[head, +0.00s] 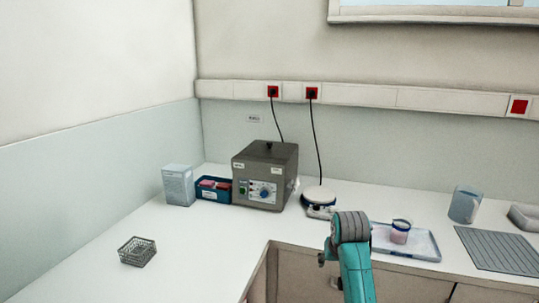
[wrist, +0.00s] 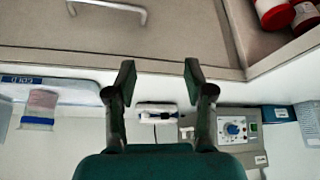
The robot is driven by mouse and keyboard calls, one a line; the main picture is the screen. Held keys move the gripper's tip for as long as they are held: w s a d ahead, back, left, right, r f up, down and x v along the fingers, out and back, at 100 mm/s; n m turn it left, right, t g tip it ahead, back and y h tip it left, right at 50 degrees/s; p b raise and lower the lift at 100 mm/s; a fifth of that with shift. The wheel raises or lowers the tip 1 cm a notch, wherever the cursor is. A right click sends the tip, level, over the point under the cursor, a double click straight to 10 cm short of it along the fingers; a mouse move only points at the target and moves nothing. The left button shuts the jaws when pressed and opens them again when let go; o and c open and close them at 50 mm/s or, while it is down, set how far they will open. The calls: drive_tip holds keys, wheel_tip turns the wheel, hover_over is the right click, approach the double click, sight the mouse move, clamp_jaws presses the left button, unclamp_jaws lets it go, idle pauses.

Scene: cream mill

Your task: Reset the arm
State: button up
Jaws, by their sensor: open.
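My gripper (wrist: 159,76) is open in the wrist view, its two dark fingers spread with nothing between them. Behind the fingers show the cabinet front (wrist: 190,30) and the counter's edge. In the head view, my teal arm with its grey joint rises in front of the counter, right of the middle. My fingers are mostly hidden there behind the arm.
On the counter stand a grey heating box (head: 264,177), a white round-topped device (head: 318,196), a tray (head: 425,243) with a beaker (head: 400,232), a jug (head: 464,204), a ribbed mat (head: 498,250) and a wire basket (head: 137,251). Red-topped containers (wrist: 274,14) show below.

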drive_tip(key=s+f+t, duration=0.2)
drive_tip(key=s+f, duration=0.7)
drive_tip(key=f, duration=0.2)
drive_tip(key=s+f+t, duration=0.1)
drive_tip(key=s+f, duration=0.8)
drive_tip(key=f, duration=0.3)
drive_tip(key=s+f+t, duration=0.2)
drive_tip(key=s+t, duration=0.1)
drive_tip(key=s, duration=1.5)
drive_tip(key=s+r+t, duration=0.1)
drive_tip(key=s+r, duration=0.7)
drive_tip(key=s, duration=0.4)
drive_tip(key=s+r+t, duration=0.2)
drive_tip(key=s+r, duration=0.7)
drive_tip(key=s, duration=0.4)
drive_tip(key=shift+r+n, duration=0.3)
